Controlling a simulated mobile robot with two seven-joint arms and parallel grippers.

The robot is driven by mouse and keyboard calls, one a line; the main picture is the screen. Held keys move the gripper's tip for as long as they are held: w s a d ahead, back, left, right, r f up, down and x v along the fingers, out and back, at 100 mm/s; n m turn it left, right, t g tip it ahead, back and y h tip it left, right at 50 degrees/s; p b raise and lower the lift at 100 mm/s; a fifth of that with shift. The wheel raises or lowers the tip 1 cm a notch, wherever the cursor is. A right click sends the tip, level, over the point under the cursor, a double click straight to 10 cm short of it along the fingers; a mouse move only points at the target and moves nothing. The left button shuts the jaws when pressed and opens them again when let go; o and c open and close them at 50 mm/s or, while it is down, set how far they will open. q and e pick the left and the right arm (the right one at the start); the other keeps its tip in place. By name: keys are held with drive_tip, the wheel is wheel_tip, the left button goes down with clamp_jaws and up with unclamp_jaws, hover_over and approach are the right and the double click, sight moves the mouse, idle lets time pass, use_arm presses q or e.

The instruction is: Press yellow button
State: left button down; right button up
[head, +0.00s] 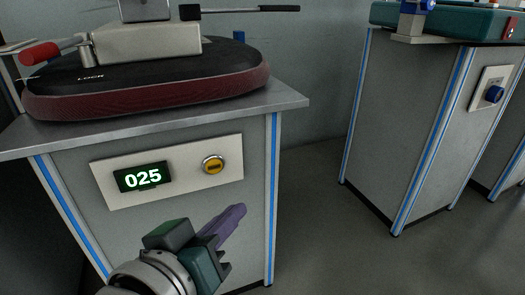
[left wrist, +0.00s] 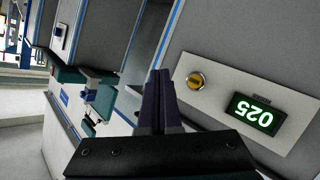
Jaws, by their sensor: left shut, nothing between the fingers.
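The yellow button (head: 213,165) sits in a metal ring on a pale panel (head: 196,182) on the front of the left stand. A green-lit display (head: 143,177) reading 025 is left of it on the same panel. My left gripper (head: 236,213) is below and slightly right of the button, its purple fingers shut with nothing between them. It appears apart from the panel. In the left wrist view the button (left wrist: 196,80) is just right of my fingertips (left wrist: 159,75), and the display (left wrist: 256,117) is farther right, upside down. My right gripper is in neither view.
A dark red and black chair seat (head: 150,85) with a metal mechanism rests on the grey stand top (head: 250,106). Another stand (head: 410,125) at right carries a teal device and a blue knob (head: 494,94). Open floor (head: 325,240) lies between the stands.

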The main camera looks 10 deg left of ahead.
sight(214, 167)
use_arm(q)
drive_tip(key=shift+f, duration=0.15)
drive_tip(key=shift+w+a+b, duration=0.6)
drive_tip(key=shift+w+a, duration=0.25)
drive_tip(key=shift+w, duration=0.35)
drive_tip(key=shift+w+a+b, duration=0.65)
drive_tip(key=shift+w+a, duration=0.15)
drive_tip(key=shift+w, duration=0.45)
drive_tip(key=shift+w+a+b, duration=0.6)
drive_tip(key=shift+w+a, duration=0.25)
drive_tip(key=shift+w, duration=0.35)
drive_tip(key=shift+w+a, duration=0.25)
drive_tip(key=shift+w, duration=0.1)
